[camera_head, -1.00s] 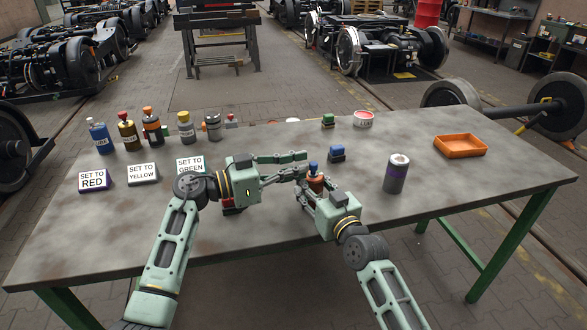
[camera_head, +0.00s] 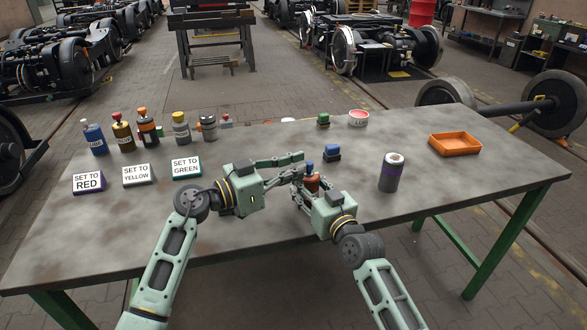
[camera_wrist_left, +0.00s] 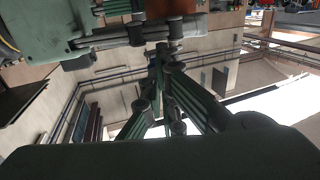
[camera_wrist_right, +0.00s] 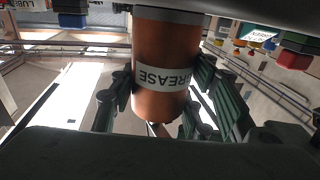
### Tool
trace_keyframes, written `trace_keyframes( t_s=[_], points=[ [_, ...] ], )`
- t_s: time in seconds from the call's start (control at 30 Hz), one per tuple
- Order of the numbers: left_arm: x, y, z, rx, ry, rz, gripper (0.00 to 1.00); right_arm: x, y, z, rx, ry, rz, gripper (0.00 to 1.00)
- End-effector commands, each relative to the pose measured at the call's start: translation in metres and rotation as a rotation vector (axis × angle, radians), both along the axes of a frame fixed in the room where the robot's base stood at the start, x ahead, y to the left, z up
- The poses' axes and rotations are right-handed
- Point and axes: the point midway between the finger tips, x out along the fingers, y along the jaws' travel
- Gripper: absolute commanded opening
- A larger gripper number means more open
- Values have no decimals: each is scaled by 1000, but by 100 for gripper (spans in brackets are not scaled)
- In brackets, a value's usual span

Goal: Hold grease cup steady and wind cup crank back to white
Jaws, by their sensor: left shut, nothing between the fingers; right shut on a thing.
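My right gripper (camera_wrist_right: 155,108) is shut on the cup, one finger on each side. My left gripper (camera_head: 298,172) is beside the cup's upper part in the head view, its fingers shut and empty. In the left wrist view its fingertips (camera_wrist_left: 160,58) meet close to my other gripper. The crank and any white mark cannot be made out.
Signs for red (camera_head: 89,182), yellow (camera_head: 139,175) and green (camera_head: 187,168) stand at left, before several bottles. A blue block (camera_head: 332,152) is just behind the cup. A grey canister (camera_head: 391,173) and an orange tray (camera_head: 455,145) stand right. The front right bench is clear.

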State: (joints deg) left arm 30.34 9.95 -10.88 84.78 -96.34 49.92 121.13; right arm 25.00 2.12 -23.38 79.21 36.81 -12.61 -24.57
Motion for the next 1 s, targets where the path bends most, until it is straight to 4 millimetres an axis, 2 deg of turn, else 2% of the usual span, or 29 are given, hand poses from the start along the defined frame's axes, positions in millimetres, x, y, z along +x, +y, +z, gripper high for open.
trace_keyframes(
  t_s=[0.4,1.0],
  points=[
    [-8,-11,2,-6,-8,123,0,0,1,0,-1,0,2,14],
    [-11,-43,2,-8,-6,121,0,0,1,0,-1,0,1,14]
  ],
)
